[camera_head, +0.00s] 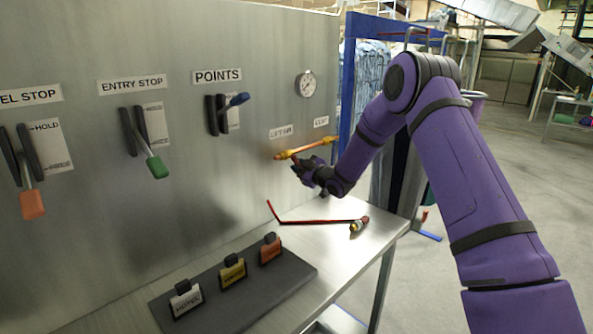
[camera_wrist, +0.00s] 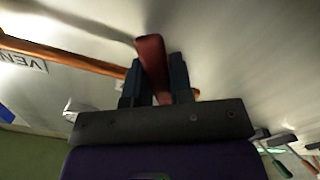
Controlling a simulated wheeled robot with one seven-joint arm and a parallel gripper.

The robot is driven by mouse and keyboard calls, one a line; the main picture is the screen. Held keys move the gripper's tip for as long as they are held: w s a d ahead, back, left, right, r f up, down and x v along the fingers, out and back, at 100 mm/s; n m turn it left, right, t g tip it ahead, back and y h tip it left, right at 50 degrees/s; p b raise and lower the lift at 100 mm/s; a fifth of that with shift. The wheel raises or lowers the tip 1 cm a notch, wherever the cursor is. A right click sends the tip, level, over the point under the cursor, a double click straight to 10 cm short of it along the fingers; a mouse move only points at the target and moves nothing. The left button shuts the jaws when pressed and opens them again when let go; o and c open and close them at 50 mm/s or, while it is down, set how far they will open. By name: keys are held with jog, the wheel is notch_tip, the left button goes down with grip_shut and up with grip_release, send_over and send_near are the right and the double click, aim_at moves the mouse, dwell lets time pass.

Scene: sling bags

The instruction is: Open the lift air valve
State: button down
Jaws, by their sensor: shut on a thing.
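The lift air valve sits on a copper-orange pipe (camera_head: 310,147) on the metal panel, under the "LIFT AIR" label (camera_head: 281,132). Yellow fittings show near the pipe's ends. My gripper (camera_head: 297,166) is just below the pipe's left part. In the wrist view, the dark fingers of my gripper (camera_wrist: 156,88) are shut on a red lever handle (camera_wrist: 151,55), which sticks out past the fingertips. The pipe (camera_wrist: 75,56) runs behind the fingers there. In the head view the handle is too small and covered to make out.
A gauge (camera_head: 306,84) and a "VENT" label (camera_wrist: 22,62) are on the panel. Levers with green (camera_head: 157,167), orange (camera_head: 32,204) and blue (camera_head: 237,99) grips stand out to the left. A red rod (camera_head: 310,221) and a dark mat (camera_head: 225,308) with tags lie on the bench below.

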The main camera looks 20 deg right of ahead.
jog(key=n, duration=0.2)
jog(key=d+r+n, duration=0.1)
jog(key=n, duration=0.2)
jog(key=shift+w+d+r+n, duration=0.2)
jog(key=shift+w+r+n, duration=0.2)
jog(key=n, duration=0.1)
jog(key=r+n, duration=0.1)
jog(key=n, duration=0.1)
jog(key=r+n, duration=0.1)
jog(key=n, duration=0.1)
jog(key=shift+w+d+r, duration=0.1)
jog(key=shift+d, duration=0.15)
jog(key=shift+n, duration=0.3)
jog(key=c, duration=1)
grip_release()
jog(key=shift+r, duration=0.1)
jog(key=v, duration=1)
jog(key=shift+s+d, duration=0.2)
jog(key=shift+s, duration=0.1)
